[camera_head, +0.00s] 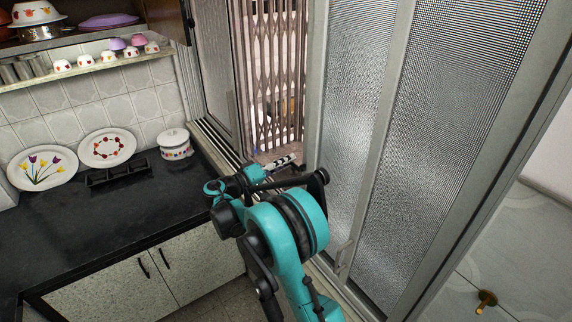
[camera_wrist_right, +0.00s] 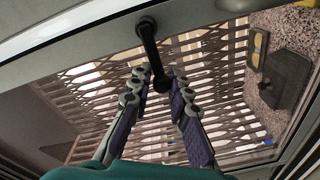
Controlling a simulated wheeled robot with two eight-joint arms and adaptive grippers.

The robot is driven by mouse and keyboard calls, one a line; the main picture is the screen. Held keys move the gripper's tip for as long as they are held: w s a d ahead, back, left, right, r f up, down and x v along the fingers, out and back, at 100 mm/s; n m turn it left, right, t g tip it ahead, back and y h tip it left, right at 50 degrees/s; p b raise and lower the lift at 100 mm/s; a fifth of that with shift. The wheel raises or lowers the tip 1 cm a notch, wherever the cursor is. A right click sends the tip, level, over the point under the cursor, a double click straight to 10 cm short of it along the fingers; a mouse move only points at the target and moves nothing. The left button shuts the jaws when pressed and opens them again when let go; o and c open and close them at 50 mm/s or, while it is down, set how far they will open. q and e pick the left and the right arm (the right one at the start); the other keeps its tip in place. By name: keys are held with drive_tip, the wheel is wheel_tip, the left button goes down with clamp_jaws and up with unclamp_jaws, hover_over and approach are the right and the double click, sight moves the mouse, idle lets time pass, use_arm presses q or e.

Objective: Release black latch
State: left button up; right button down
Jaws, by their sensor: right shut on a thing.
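The black latch (camera_wrist_right: 149,42) is a dark lever on the grey door frame (camera_wrist_right: 75,22) in the right wrist view. It hangs down from a round pivot to a rounded end. My right gripper (camera_wrist_right: 160,82) is shut on the lower end of the latch, one finger on each side. In the head view my teal right arm reaches to the window opening, and the right gripper (camera_head: 280,164) shows only in small part beyond my wrist. I cannot make out the latch in the head view. My left gripper is not in view.
Tall textured glass doors (camera_head: 350,90) stand right of my arm, with a folding metal grille (camera_head: 275,75) behind the opening. A black counter (camera_head: 105,215) on the left holds a white lidded pot (camera_head: 175,146), two plates and a dark rack.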

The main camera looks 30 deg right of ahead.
drive_tip(key=shift+s+f+n, duration=0.1)
drive_tip(key=shift+f+n, duration=0.2)
drive_tip(key=c, duration=1.5)
unclamp_jaws()
drive_tip(key=shift+a+r, duration=0.1)
drive_tip(key=s+a, duration=0.1)
drive_tip(key=a, duration=1)
drive_tip(key=shift+s+a, duration=0.35)
